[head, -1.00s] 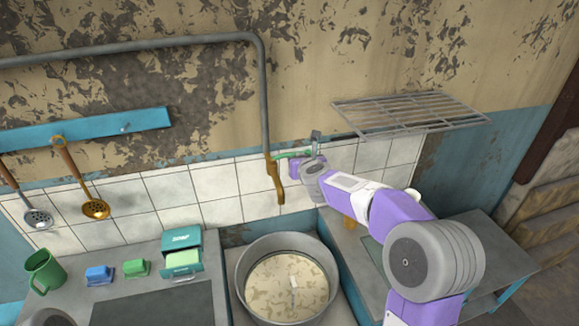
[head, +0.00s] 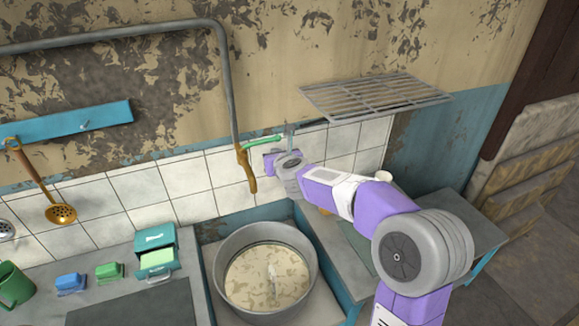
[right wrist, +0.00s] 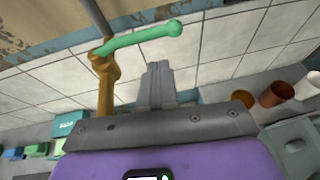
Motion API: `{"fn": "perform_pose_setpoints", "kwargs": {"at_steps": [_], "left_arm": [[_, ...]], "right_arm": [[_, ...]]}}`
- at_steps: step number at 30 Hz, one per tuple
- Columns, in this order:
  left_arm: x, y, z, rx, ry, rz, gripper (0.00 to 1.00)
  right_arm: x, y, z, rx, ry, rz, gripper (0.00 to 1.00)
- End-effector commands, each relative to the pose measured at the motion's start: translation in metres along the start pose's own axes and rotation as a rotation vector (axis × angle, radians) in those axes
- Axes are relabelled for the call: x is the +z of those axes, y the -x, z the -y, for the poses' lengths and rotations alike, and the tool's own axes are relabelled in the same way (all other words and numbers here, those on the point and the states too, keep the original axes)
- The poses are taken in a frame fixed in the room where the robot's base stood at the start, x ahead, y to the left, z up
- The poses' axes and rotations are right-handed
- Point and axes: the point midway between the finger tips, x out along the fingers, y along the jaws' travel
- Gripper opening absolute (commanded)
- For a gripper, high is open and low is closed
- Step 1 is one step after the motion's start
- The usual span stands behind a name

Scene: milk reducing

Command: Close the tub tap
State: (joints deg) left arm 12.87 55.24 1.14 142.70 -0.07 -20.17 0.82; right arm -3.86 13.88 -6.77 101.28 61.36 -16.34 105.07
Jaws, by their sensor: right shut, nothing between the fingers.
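The tub tap (head: 246,165) is a brass fitting at the lower end of a grey pipe on the tiled wall. Its green lever handle (head: 263,141) points to the right in the head view; the lever also shows in the right wrist view (right wrist: 140,39), with the brass body (right wrist: 104,75) at left. My right gripper (head: 288,130) is up beside the lever's right end. In the right wrist view its fingers (right wrist: 158,75) are together and empty, below the lever; I cannot tell whether they touch it. My left gripper is out of view.
A round metal tub (head: 220,265) with pale liquid stands below the tap. A wire rack (head: 375,97) juts from the wall above my right arm. A teal box (head: 155,250), sponges and a green mug (head: 14,285) sit on the left counter.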

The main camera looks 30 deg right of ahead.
Motion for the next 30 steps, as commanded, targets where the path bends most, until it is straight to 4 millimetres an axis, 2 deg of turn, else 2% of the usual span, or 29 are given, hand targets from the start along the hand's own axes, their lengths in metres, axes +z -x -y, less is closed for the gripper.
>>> {"fn": "perform_pose_setpoints", "kwargs": {"at_steps": [3, 9, 15, 20, 30], "left_arm": [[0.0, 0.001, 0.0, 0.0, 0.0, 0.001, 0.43], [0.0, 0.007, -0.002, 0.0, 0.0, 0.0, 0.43], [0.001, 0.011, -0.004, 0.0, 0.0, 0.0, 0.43], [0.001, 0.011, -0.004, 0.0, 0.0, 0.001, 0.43], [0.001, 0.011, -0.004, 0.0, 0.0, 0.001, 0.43]], "right_arm": [[0.002, 0.027, 0.002, 0.002, -0.002, 0.003, 0.0], [0.002, 0.067, 0.006, 0.001, -0.001, 0.002, 0.0], [0.001, 0.092, 0.008, 0.0, -0.001, 0.001, 0.0], [0.0, 0.099, 0.009, 0.0, 0.0, 0.0, 0.0], [0.0, 0.1, 0.009, 0.0, 0.0, 0.0, 0.0]]}}
